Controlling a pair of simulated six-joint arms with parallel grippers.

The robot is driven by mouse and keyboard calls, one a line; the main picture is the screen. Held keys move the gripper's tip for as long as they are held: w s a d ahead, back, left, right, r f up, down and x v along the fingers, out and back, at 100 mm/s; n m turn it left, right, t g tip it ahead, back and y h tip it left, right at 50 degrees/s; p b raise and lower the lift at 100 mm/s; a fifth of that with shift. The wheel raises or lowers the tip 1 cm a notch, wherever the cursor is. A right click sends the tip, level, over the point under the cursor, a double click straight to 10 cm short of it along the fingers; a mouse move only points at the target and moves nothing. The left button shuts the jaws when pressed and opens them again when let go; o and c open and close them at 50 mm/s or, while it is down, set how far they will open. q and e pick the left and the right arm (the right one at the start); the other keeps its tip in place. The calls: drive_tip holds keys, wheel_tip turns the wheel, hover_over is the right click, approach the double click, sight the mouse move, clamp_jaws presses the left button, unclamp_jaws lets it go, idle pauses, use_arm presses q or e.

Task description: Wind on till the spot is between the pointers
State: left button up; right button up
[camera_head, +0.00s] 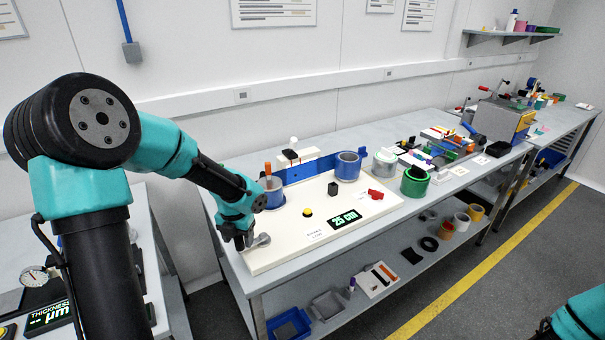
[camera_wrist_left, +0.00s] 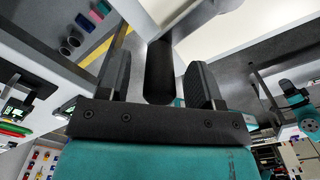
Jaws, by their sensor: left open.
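A cream winding unit (camera_head: 290,235) lies on the bench with a blue band (camera_head: 310,169) running between a left reel (camera_head: 273,196) and a right reel (camera_head: 348,166). A small dark part with red marks (camera_head: 290,155) stands behind the band; I cannot tell whether it is the pointers. No spot can be made out on the band. A grey metal crank (camera_head: 262,240) sits at the unit's front left corner. My left gripper (camera_head: 250,243) is open beside it. In the left wrist view a dark cylindrical handle (camera_wrist_left: 160,72) stands between the open fingers (camera_wrist_left: 162,88). My right gripper is out of view.
A display (camera_head: 345,218) reads 25 cm, near a yellow button (camera_head: 307,212), a black block (camera_head: 332,188) and a red piece (camera_head: 375,195). An orange handle (camera_head: 268,168) rises at the left reel. A green ring (camera_head: 415,181) and tools crowd the bench to the right.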

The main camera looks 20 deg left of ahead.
use_arm(q)
drive_tip(key=shift+r, duration=3.75)
drive_tip(key=shift+w, duration=0.1)
